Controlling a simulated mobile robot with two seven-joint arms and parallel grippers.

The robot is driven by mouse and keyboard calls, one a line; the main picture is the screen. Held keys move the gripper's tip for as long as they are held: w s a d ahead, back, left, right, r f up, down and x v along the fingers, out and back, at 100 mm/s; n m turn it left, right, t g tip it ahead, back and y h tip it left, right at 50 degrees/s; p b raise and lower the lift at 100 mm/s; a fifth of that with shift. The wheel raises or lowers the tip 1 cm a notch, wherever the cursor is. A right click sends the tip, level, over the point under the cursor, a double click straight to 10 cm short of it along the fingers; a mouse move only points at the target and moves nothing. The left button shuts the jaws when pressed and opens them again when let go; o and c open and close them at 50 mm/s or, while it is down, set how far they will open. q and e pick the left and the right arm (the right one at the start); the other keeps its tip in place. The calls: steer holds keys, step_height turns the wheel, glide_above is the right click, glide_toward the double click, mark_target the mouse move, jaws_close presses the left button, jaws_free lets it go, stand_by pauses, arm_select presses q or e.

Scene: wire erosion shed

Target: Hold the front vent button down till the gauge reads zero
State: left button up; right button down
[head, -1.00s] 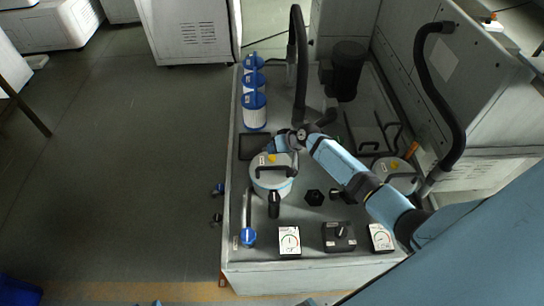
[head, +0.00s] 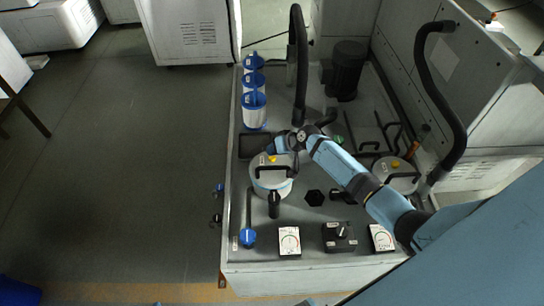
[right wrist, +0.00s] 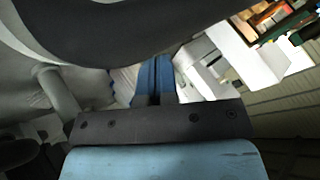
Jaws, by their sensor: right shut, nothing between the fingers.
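A round white filter pot (head: 268,183) with a black handle stands on the grey machine top, with a yellow button (head: 272,159) on its lid. A second pot (head: 395,172) with a yellow button stands to the right, partly behind my right arm. My right gripper (head: 272,150) is shut and empty, just behind the left pot's yellow button; I cannot tell whether it touches it. In the right wrist view its blue fingers (right wrist: 154,80) are together. Two white dial gauges, left (head: 289,241) and right (head: 381,238), sit at the front edge; their needles are too small to read. My left gripper is not in view.
A black knob box (head: 339,237) sits between the gauges. A blue-capped pipe (head: 248,237) stands front left. Blue and white cartridges (head: 254,110), a dark motor (head: 346,72) and black hoses (head: 298,65) stand behind.

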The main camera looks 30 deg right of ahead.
steer(key=shift+f+b, duration=0.4)
steer(key=shift+f, duration=0.15)
stand_by(0.9)
stand_by(1.7)
steer(key=shift+r+p, duration=0.8)
steer(key=shift+r, duration=0.2)
step_height(320, 180, up, 5)
steer(key=p, duration=0.4)
